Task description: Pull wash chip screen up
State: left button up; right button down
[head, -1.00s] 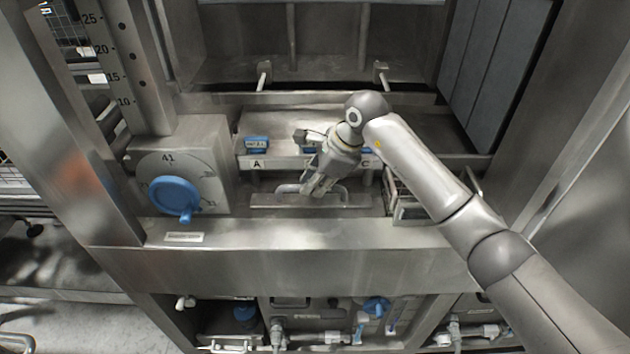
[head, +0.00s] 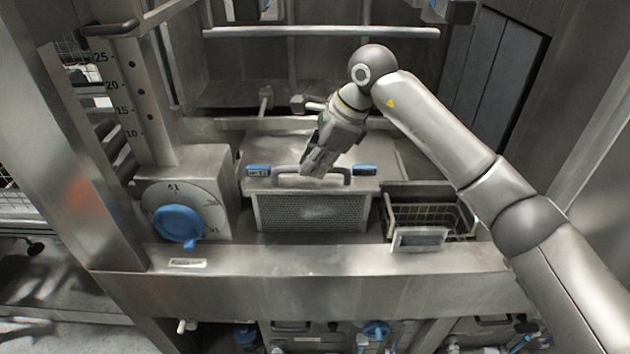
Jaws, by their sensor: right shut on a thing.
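The wash chip screen (head: 312,212) is a grey perforated panel with a bar handle (head: 287,179) along its top edge. In the head view it stands upright in the middle of the steel washer front, its mesh face showing above the front ledge. My right gripper (head: 316,170) reaches in from the right and is shut on the handle near its middle. The gripper hides part of the handle. The screen's lower edge is hidden behind the front ledge. My left gripper is not in view.
A wire basket (head: 430,215) sits right of the screen. A dial with a blue knob (head: 178,225) is on the left, below a numbered scale (head: 137,97). The steel ledge (head: 310,260) runs across the front.

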jog(key=shift+r, duration=0.7)
jog(key=shift+f, duration=0.1)
jog(key=c, duration=1.7)
grip_release()
jog(key=shift+f, duration=0.1)
jog(key=v, duration=0.7)
jog(key=shift+d+r, duration=0.1)
jog(key=shift+r, duration=0.15)
